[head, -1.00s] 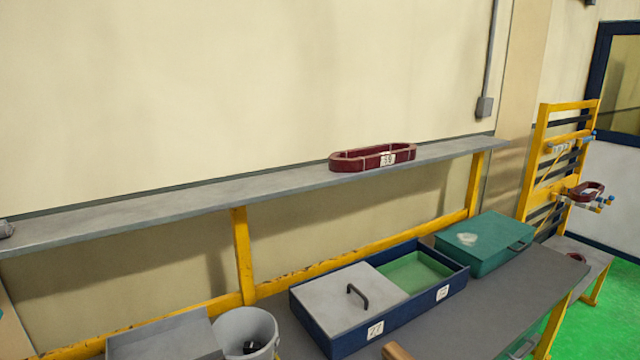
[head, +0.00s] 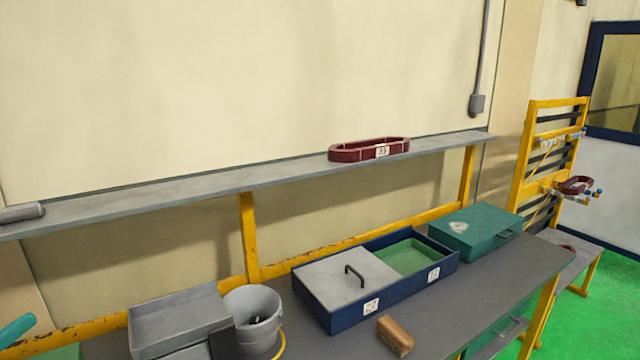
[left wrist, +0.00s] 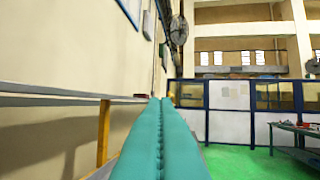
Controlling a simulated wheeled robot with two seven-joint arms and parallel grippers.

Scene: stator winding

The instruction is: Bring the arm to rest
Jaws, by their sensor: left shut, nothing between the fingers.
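My left gripper (head: 17,328) shows only as a teal tip at the far left edge of the head view, apart from the bench things. In the left wrist view my left gripper (left wrist: 160,102) has its two long teal fingers pressed together along their length, with nothing between them. The fingers point away past the wall shelf, toward the far side of the room. My right gripper is in neither view.
A shelf (head: 250,179) along the wall bears a dark red coil (head: 345,155). The bench (head: 480,298) bears a blue box (head: 345,317), a green case (head: 475,231), a grey bucket (head: 262,330), a grey tray (head: 165,338) and a brown block (head: 395,336). A yellow rack (head: 526,150) stands at right.

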